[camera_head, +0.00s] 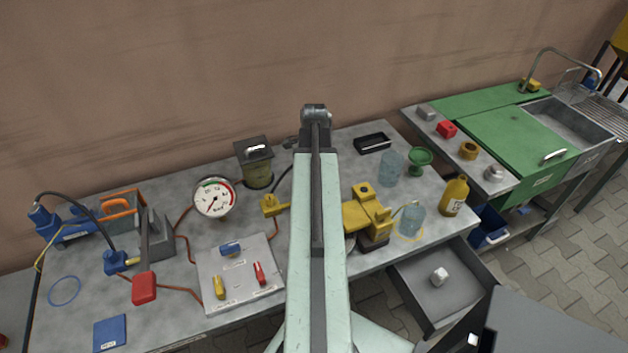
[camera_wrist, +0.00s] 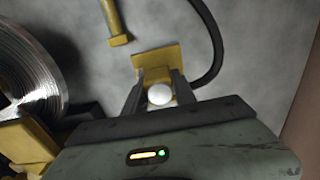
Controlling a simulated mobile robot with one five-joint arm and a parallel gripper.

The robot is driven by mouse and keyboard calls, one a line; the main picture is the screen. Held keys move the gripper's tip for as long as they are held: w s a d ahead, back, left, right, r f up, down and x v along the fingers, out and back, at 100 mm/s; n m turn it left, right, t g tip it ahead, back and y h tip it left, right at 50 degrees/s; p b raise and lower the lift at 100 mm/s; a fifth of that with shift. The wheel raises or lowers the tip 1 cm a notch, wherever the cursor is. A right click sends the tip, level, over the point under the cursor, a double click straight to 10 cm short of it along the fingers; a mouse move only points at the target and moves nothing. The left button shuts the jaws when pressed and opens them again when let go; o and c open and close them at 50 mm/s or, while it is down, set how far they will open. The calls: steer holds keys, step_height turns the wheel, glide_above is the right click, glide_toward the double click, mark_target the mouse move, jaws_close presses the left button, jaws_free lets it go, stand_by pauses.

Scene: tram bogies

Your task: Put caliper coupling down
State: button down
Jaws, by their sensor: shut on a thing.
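In the wrist view, my gripper (camera_wrist: 160,91) is shut on a yellow block-like fitting, the caliper coupling (camera_wrist: 155,58). A white round part (camera_wrist: 160,95) shows between the fingers. A black hose (camera_wrist: 217,50) curves away on the right, beside the coupling. The coupling is over or on the grey tabletop (camera_wrist: 240,40); I cannot tell if it touches. In the head view, my arm hides the gripper and the coupling.
The yellow caliper (camera_head: 365,215) stands right of my arm. A yellow fitting (camera_head: 272,205) and a dial gauge (camera_head: 216,198) are left of it. A black tray (camera_head: 372,143), a green funnel (camera_head: 420,160) and a yellow bottle (camera_head: 454,196) are on the right. A drawer (camera_head: 440,290) is open.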

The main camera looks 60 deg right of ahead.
steer(key=shift+f+b, duration=0.5)
steer(key=shift+f, duration=0.1)
steer(key=c, duration=1)
jaws_free()
steer(key=shift+r, duration=0.1)
step_height(320, 180, up, 13)
steer(key=p, duration=1.3)
steer(key=shift+r, duration=0.1)
